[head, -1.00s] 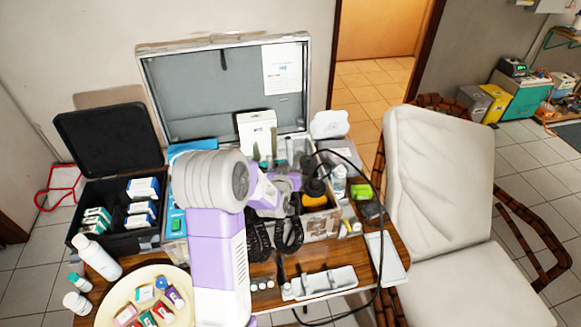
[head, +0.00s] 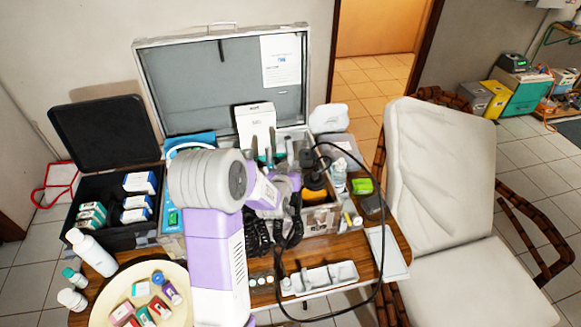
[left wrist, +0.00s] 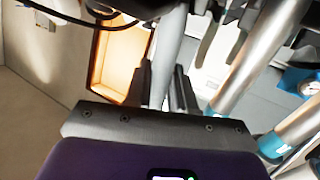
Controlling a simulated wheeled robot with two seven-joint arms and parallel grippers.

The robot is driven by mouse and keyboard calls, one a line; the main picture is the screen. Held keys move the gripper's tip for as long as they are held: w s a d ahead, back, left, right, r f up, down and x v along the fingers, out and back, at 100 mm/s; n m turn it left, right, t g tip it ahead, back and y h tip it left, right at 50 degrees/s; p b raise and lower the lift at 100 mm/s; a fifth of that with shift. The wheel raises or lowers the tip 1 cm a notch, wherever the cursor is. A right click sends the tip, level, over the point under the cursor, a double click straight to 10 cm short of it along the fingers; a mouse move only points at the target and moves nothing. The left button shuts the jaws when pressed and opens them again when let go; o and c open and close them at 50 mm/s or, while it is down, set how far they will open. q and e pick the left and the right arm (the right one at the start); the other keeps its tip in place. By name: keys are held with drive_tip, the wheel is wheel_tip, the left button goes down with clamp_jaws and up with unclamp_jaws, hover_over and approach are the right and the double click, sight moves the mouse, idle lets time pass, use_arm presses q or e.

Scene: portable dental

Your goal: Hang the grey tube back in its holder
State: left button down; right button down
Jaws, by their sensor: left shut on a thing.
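My left gripper (left wrist: 165,88) is shut on a grey tube (left wrist: 172,48), which runs upward between its two dark fingers in the left wrist view. In the head view my purple-and-white left arm reaches over the open case, and its wrist and gripper (head: 292,182) are largely hidden among the instruments and hoses there. I cannot pick out the held tube for sure in the head view. Silver cylinders with teal ends (left wrist: 262,58) stand to the right of the gripper, apart from it. I cannot tell which part is the tube's holder. My right gripper is not in view.
A grey case with a raised lid (head: 215,85) stands on the wooden table. A black cable (head: 378,235) loops over its right side. A white tray (head: 325,278) lies in front. A black box (head: 100,205) and a round plate (head: 105,300) are left. A white chair (head: 435,160) stands right.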

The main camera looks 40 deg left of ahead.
use_arm(q)
drive_tip(key=shift+s+d+f+b, duration=0.15)
drive_tip(key=shift+f+b, duration=0.35)
drive_tip(key=shift+f, duration=0.05)
drive_tip(key=shift+s+d+f+b, duration=0.1)
drive_tip(key=shift+d+f+b, duration=0.05)
drive_tip(key=shift+f+b, duration=0.4)
drive_tip(key=c, duration=0.9)
unclamp_jaws()
drive_tip(key=shift+o, duration=0.2)
drive_tip(key=v, duration=0.8)
drive_tip(key=shift+p, duration=0.4)
